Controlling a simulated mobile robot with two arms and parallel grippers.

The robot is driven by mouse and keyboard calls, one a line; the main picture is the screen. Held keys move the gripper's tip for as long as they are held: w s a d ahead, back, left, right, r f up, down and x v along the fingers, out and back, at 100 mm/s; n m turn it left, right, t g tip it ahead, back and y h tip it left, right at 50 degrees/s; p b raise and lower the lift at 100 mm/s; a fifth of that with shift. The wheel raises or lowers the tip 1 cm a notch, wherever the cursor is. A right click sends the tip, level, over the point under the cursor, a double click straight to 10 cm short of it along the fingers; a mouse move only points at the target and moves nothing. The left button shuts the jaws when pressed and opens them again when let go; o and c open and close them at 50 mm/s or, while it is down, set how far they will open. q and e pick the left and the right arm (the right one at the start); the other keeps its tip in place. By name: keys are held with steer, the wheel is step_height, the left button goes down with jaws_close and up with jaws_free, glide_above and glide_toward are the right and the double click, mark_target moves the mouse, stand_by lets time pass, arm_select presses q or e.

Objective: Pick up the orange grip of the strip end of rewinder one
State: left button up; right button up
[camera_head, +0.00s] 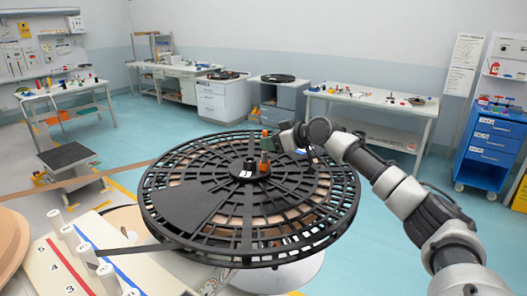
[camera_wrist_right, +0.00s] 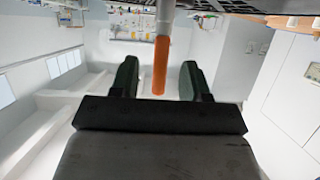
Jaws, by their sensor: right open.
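A large black spoked reel (camera_head: 200,200) lies flat in the middle of the head view. Near its hub stands an orange upright piece (camera_head: 264,161), partly covered by my right gripper (camera_head: 270,144). In the right wrist view an orange cylindrical grip (camera_wrist_right: 161,66) on a grey rod lies between the two dark green fingers of my right gripper (camera_wrist_right: 160,82). The fingers are open, with a visible gap on both sides of the grip. I cannot tell whether this grip belongs to the strip end. My left gripper is not in view.
A white board (camera_head: 70,265) with several white pegs and numbered lines stands at the lower left, with a dark strip reaching it from the reel. Workbenches (camera_head: 375,97) line the back wall. A blue drawer cabinet (camera_head: 490,145) stands at the right. Blue floor is clear behind the reel.

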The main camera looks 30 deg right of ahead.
steer(key=p+x, duration=0.2)
steer(key=x, duration=0.1)
steer(key=shift+w+a+r, duration=0.15)
steer(key=shift+w+r, duration=0.05)
steer(key=shift+r, duration=0.1)
steer(key=shift+w+a+f, duration=0.1)
steer(key=shift+w+f, duration=0.1)
steer(key=shift+w, duration=0.1)
steer(key=shift+w+f, duration=0.15)
steer(key=shift+w, duration=0.05)
steer(key=shift+s, duration=0.1)
steer(key=c, duration=0.4)
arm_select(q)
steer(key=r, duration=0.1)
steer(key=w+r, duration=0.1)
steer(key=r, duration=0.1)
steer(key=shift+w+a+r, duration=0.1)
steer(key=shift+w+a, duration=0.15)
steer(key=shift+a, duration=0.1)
arm_select(e)
jaws_close()
